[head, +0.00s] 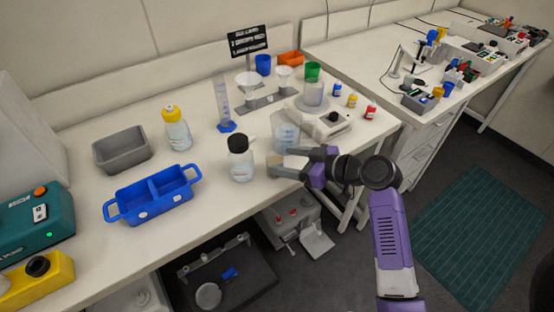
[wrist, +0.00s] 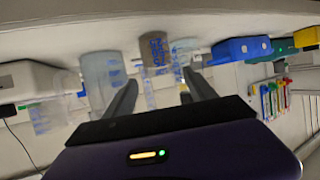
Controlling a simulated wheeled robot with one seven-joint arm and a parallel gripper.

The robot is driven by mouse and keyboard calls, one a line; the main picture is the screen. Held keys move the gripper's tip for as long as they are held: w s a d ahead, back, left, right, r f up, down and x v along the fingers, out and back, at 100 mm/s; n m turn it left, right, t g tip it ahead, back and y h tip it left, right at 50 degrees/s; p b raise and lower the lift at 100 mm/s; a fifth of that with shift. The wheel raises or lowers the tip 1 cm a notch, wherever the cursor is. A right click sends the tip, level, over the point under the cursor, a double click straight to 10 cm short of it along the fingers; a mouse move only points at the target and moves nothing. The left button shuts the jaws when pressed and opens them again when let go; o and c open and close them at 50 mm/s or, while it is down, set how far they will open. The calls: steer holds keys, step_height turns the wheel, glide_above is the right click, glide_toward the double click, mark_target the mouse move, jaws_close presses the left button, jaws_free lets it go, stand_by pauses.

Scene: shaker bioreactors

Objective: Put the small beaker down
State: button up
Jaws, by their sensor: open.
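A clear beaker with blue markings (head: 286,130) stands upright on the white bench, just behind my gripper (head: 283,163). The frames do not settle which one is the small beaker. In the wrist view, which is upside down, a clear beaker (wrist: 103,72) is left of my gripper (wrist: 160,82), outside the fingers.
A black-capped bottle (head: 240,162) stands just left of my gripper. A blue divided tray (head: 152,194), a grey tray (head: 122,150) and a yellow-capped bottle (head: 176,130) are further left. A graduated cylinder (head: 223,103) and funnel rack (head: 262,100) stand behind. The bench's front edge is close.

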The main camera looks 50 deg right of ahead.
steer(key=a+v, duration=0.1)
steer(key=v, duration=0.7)
steer(key=s+a+f+m+g+h, duration=0.2)
steer(key=s+a+f+m+h, duration=0.15)
steer(key=s+a+f, duration=0.45)
steer(key=s+a+r+n+t+y, duration=0.1)
steer(key=s+a+r, duration=0.2)
steer(key=s+a, duration=0.3)
steer(key=s+a+r+n+t+y, duration=0.1)
steer(key=s+a+r+t, duration=0.1)
steer(key=s+a+r, duration=0.2)
steer(key=s+a+b, duration=0.1)
steer(key=s+a, duration=0.1)
steer(key=a, duration=0.1)
steer(key=shift+a+r, duration=0.25)
steer(key=shift+a, duration=0.15)
